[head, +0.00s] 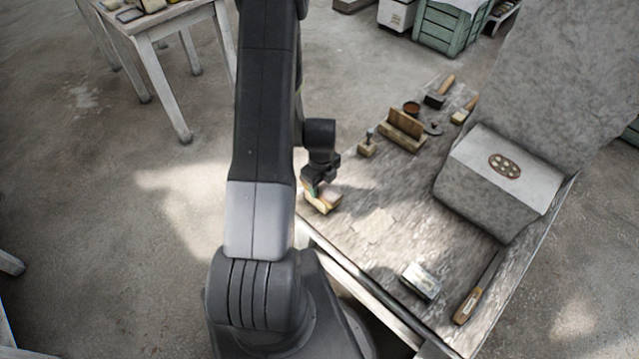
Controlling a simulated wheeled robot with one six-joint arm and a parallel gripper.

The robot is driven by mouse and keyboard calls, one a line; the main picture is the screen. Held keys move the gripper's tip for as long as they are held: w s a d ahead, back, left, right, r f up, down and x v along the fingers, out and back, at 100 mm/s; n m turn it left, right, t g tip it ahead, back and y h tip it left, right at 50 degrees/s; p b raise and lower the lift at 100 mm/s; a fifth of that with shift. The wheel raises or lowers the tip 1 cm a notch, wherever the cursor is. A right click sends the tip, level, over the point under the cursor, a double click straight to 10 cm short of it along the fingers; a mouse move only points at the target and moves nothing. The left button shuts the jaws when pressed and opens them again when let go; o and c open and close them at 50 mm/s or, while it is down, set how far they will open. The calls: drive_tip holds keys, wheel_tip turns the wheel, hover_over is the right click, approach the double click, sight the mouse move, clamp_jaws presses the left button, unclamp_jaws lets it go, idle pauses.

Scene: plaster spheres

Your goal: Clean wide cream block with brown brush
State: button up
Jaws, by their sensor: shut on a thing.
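My gripper (319,186) points down at the left edge of the work table and is shut on a small brown piece, which looks like the brown brush (314,196). It is small and partly hidden by the jaws. A cream block (328,202) shows right under and beside the jaws, low at the table top. I cannot tell whether the brush touches the block or where one ends and the other begins.
The table (400,205) also holds a large grey stone block (495,185) at right, a brown-and-cream wooden piece (403,128) behind, a pale-topped block (421,281) and a long wooden-handled tool (472,300) in front. The table middle is mostly clear.

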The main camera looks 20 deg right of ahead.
drive_tip(key=shift+s+d+b, duration=0.35)
drive_tip(key=shift+s+b, duration=0.05)
drive_tip(key=shift+s, duration=0.4)
drive_tip(key=shift+w+a+b, duration=0.15)
drive_tip(key=shift+w+a, duration=0.15)
drive_tip(key=shift+w, duration=0.4)
drive_tip(key=shift+w+a+b, duration=0.1)
drive_tip(key=shift+w+a, duration=0.2)
drive_tip(key=shift+w, duration=0.4)
drive_tip(key=shift+w+a+b, duration=0.15)
drive_tip(key=shift+w+a, duration=0.15)
drive_tip(key=shift+w, duration=0.4)
drive_tip(key=shift+s, duration=0.1)
drive_tip(key=shift+s+d+b, duration=0.25)
drive_tip(key=shift+s+d, duration=0.05)
drive_tip(key=shift+s, duration=0.35)
drive_tip(key=shift+s+d+b, duration=0.2)
drive_tip(key=shift+s+d, duration=0.1)
drive_tip(key=shift+s, duration=0.4)
drive_tip(key=shift+s+d+b, duration=0.25)
drive_tip(key=shift+s+d, duration=0.05)
drive_tip(key=shift+s, duration=0.35)
drive_tip(key=shift+w, duration=0.1)
